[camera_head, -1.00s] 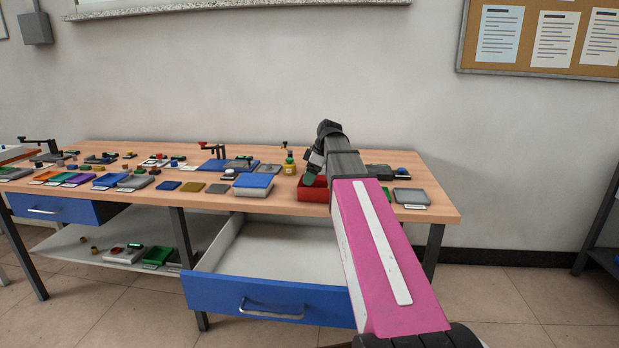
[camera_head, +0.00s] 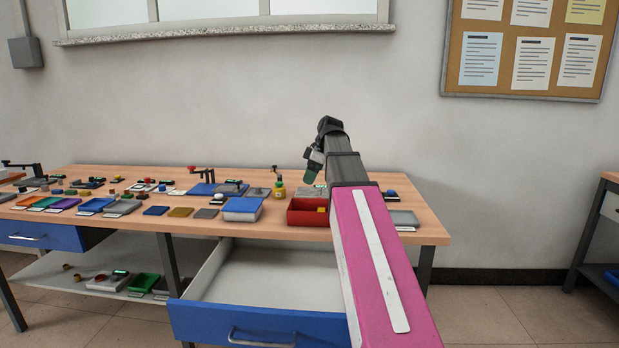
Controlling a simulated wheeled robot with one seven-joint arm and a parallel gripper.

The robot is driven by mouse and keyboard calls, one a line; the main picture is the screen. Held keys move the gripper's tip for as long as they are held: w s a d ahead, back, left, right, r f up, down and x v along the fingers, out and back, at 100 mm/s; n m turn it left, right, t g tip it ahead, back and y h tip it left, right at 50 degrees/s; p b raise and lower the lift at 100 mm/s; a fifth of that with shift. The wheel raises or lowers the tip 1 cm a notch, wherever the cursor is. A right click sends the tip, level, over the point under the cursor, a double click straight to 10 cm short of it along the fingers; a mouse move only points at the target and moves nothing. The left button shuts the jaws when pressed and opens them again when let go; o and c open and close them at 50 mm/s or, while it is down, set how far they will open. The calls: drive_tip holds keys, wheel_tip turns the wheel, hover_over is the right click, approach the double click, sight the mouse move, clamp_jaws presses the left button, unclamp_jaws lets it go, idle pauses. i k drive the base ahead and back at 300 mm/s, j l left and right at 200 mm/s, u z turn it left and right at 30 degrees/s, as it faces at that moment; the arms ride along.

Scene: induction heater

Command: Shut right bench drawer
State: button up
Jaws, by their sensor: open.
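The right bench drawer (camera_head: 258,323) has a blue front with a metal handle (camera_head: 262,338). It hangs pulled well out under the right part of the wooden bench (camera_head: 400,216), and its pale inside is bare where it shows. My pink and grey arm covers the right end of its front. My gripper (camera_head: 311,172) is small and partly hidden at the far end of the arm, above the bench top near a red bin (camera_head: 306,218). It is open, and it is apart from the drawer, which lies lower and nearer.
A left blue drawer (camera_head: 42,236) and a lower shelf (camera_head: 105,275) are under the bench. Floor is free to the right, before another bench (camera_head: 606,215).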

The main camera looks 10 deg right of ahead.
sight(249, 293)
drive_tip(key=k, duration=1.45)
